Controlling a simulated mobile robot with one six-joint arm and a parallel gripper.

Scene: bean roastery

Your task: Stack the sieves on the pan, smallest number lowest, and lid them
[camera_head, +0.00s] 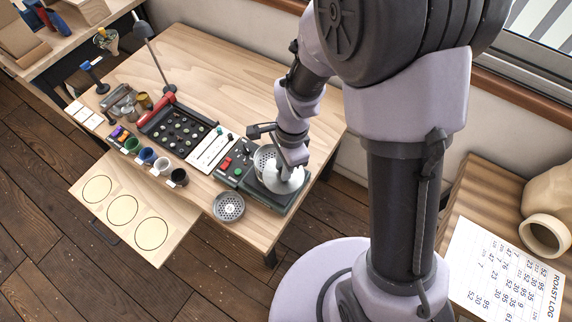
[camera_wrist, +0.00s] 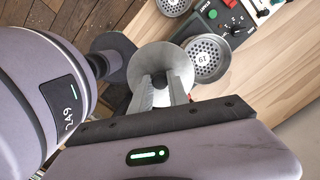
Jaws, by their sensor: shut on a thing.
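My gripper (camera_head: 287,167) is shut on a smooth pale metal disc, which looks like the lid (camera_head: 284,182), and holds it by its knob. The disc also shows in the wrist view (camera_wrist: 148,58), between my fingertips (camera_wrist: 160,92). Beside it, a round perforated sieve (camera_head: 262,153) sits at the dark machine; in the wrist view (camera_wrist: 207,62) it bears an upside-down number I read as 19 or 61. The disc partly overlaps this sieve in the head view. Another sieve (camera_head: 229,207) lies at the table's front edge. I cannot make out the pan.
The dark machine (camera_head: 240,170) has red and green buttons. Several small cups (camera_head: 147,156) and a dark bean tray (camera_head: 180,132) stand left of it. A pull-out board (camera_head: 143,214) with three empty circles juts from the front. A lamp (camera_head: 150,50) stands behind.

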